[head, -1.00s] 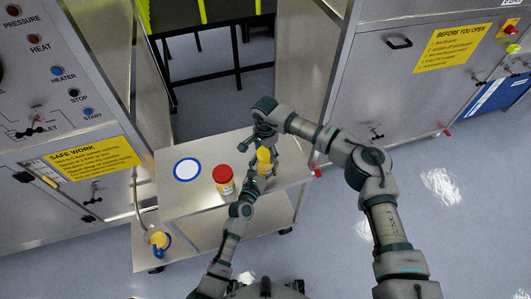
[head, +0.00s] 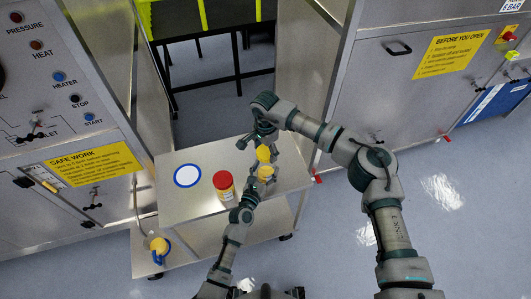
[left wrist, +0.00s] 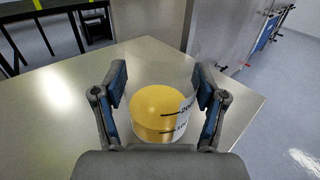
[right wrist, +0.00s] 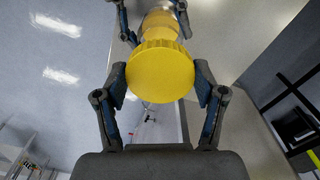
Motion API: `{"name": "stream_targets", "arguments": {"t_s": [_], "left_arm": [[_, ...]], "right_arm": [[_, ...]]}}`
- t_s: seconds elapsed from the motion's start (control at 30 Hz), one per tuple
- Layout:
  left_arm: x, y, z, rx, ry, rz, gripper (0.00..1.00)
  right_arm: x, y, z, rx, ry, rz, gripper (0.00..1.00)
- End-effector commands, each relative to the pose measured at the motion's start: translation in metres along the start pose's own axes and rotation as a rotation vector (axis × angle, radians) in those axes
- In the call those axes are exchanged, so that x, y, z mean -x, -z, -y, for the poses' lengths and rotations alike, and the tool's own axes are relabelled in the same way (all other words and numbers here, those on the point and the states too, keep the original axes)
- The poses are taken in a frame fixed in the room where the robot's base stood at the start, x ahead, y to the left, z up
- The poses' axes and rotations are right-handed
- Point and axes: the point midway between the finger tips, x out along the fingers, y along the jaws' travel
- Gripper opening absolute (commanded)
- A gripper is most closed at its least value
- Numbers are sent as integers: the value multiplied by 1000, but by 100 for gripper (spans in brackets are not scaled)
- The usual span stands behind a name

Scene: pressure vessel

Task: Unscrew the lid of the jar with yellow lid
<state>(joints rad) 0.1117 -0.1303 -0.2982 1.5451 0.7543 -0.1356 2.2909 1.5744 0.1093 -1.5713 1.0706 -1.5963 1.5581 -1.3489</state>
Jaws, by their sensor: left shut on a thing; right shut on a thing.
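The jar with yellow lid is between my grippers above the right part of the table (head: 205,207). My left gripper (left wrist: 160,85) is shut on the jar body (left wrist: 158,112), which shows yellow contents and black level marks in the left wrist view. My right gripper (right wrist: 160,85) is shut on the ridged yellow lid (right wrist: 160,72). In the head view the lid (head: 263,153) sits just above the jar body (head: 265,173). I cannot tell whether the lid and jar touch. My fingers hide part of the jar.
A jar with a red lid (head: 224,184) stands close by on the left. A white disc with a blue rim (head: 187,175) lies on the table. Steel cabinets with yellow signs stand on both sides. A yellow and blue item (head: 159,247) is on the lower shelf at left.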

Motion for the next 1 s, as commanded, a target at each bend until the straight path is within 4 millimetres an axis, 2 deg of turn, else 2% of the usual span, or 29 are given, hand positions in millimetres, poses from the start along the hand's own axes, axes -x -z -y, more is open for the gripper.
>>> {"name": "stream_targets", "arguments": {"t_s": [0.07, 0.1, 0.17, 0.2, 0.5, 0.63, 0.77, 1.0], "left_arm": [[0, 1, 0, 0, 1, -1, 0], [0, 1, 0, 0, 1, -1, 82], [0, 1, 0, 0, 1, -1, 97], [0, 1, 0, 0, 0, -1, 100], [1, 0, 0, 0, 0, 0, 100], [10, 1, 0, 1, -1, -1, 100], [33, 2, 0, 2, -1, -2, 100], [87, 2, 0, 1, 0, -3, 100]], "right_arm": [[0, 0, 0, 0, 0, 0, 28], [0, 0, 0, 0, 0, 0, 28], [-1, 0, 0, 0, 0, 0, 28], [-1, 0, 0, 0, 0, 0, 28], [-1, 0, 0, 0, 0, 0, 28], [-1, 0, 0, 0, 0, 0, 28], [-1, 0, 0, 0, 0, 0, 28], [-1, 0, 0, 0, 0, 0, 28]]}}
